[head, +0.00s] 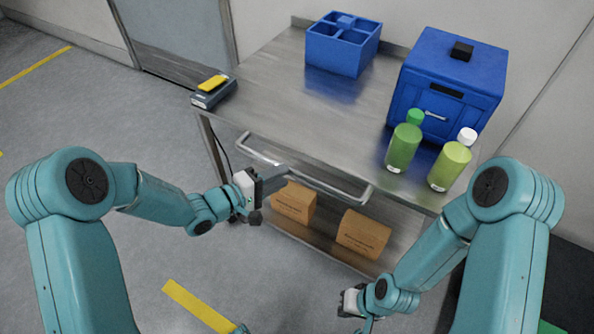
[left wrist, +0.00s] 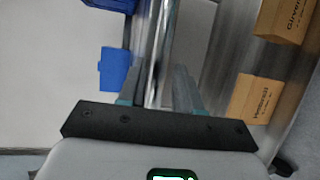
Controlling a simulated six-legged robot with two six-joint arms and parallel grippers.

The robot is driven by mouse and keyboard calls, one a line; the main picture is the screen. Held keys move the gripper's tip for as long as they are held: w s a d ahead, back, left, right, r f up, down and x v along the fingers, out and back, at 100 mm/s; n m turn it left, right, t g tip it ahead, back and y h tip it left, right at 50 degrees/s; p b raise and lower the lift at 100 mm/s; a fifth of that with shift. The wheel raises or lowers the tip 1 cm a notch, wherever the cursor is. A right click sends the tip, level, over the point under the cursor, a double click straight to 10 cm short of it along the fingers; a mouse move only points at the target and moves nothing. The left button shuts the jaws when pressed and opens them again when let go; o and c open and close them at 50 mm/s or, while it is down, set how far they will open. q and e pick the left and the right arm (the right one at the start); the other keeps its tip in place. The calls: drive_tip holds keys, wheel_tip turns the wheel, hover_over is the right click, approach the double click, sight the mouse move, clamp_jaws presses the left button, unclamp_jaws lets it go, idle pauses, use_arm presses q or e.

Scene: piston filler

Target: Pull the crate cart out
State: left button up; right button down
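The cart is a steel table (head: 290,105) with a lower shelf and a bar handle (head: 345,190) along its near side. My left gripper (head: 268,182) is at the left part of the handle. In the left wrist view the two fingers (left wrist: 158,88) stand apart, with the shiny handle bar (left wrist: 157,50) running between them; contact is not clear. A blue divided crate (head: 336,58) stands at the back of the cart top. My right gripper (head: 352,302) hangs low in front of the cart's right part, away from the handle; its fingers are hard to make out.
A blue lidded box (head: 440,95) and two green bottles (head: 403,148) stand on the right of the top. A small device with a yellow item (head: 212,84) sits at the left corner. Cardboard boxes (head: 363,234) sit on the lower shelf. The floor to the left is clear.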

sight(296, 171)
use_arm(q)
drive_tip(key=x, duration=0.6)
clamp_jaws()
drive_tip(key=shift+s+f, duration=0.1)
